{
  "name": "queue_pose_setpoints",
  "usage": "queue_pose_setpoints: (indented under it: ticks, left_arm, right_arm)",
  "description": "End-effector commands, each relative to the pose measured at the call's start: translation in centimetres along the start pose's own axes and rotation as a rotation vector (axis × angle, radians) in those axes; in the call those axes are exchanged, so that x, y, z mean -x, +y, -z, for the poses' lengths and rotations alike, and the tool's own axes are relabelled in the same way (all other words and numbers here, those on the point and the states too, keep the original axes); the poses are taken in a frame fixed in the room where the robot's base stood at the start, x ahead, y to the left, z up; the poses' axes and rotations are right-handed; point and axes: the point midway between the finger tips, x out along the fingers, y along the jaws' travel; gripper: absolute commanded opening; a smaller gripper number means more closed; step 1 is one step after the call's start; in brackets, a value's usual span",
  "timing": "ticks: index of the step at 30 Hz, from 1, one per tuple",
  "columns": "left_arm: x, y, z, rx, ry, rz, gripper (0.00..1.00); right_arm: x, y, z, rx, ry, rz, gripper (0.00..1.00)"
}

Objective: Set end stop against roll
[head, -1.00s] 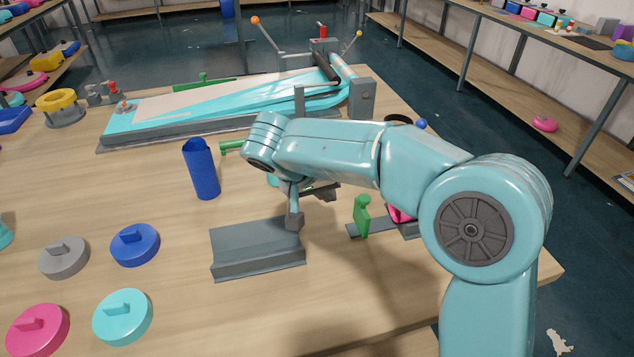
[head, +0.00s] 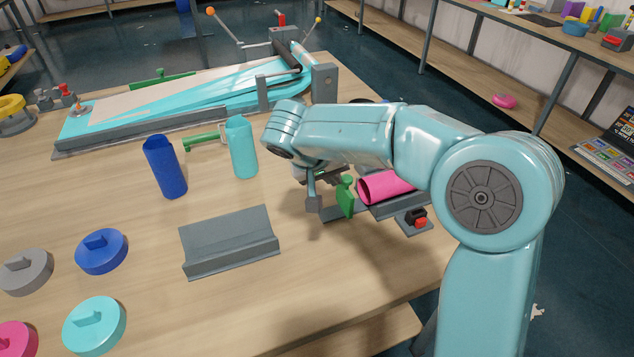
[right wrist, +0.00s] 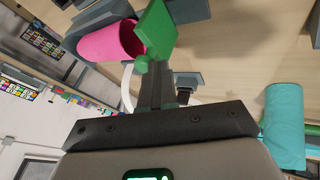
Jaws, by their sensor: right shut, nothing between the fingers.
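A pink roll (head: 384,186) lies in a grey cradle, its open end facing left; my arm hides its far part. The green end stop (head: 346,197) stands upright on a grey rail just left of that open end. Whether they touch, I cannot tell. My right gripper (head: 315,204) is shut and empty, close to the left of the end stop. In the right wrist view, the green end stop (right wrist: 158,28) is beyond the shut fingers (right wrist: 165,92), beside the pink roll (right wrist: 104,42). Contact between fingers and stop is unclear. My left gripper is out of view.
A grey bracket (head: 230,245) lies left of my gripper. A cyan roll (head: 242,150) and a blue roll (head: 165,168) stand behind it. Coloured discs lie at the left front.

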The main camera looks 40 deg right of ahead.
Motion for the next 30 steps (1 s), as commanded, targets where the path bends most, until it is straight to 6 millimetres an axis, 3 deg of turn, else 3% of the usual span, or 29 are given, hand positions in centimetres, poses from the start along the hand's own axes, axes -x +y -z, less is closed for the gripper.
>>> queue_pose_setpoints:
  ticks: [4, 9, 30]
  left_arm:
    - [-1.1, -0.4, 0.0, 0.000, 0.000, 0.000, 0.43]
    - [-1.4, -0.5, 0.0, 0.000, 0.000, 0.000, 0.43]
    - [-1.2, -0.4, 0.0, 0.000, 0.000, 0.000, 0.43]
  right_arm:
    - [-2.0, 3.0, 0.4, -0.006, -0.001, -0.003, 0.00]
    - [-2.6, 4.5, 0.7, -0.002, 0.001, -0.002, 0.00]
    - [-2.2, 4.4, 1.1, -0.002, 0.003, -0.003, 0.00]
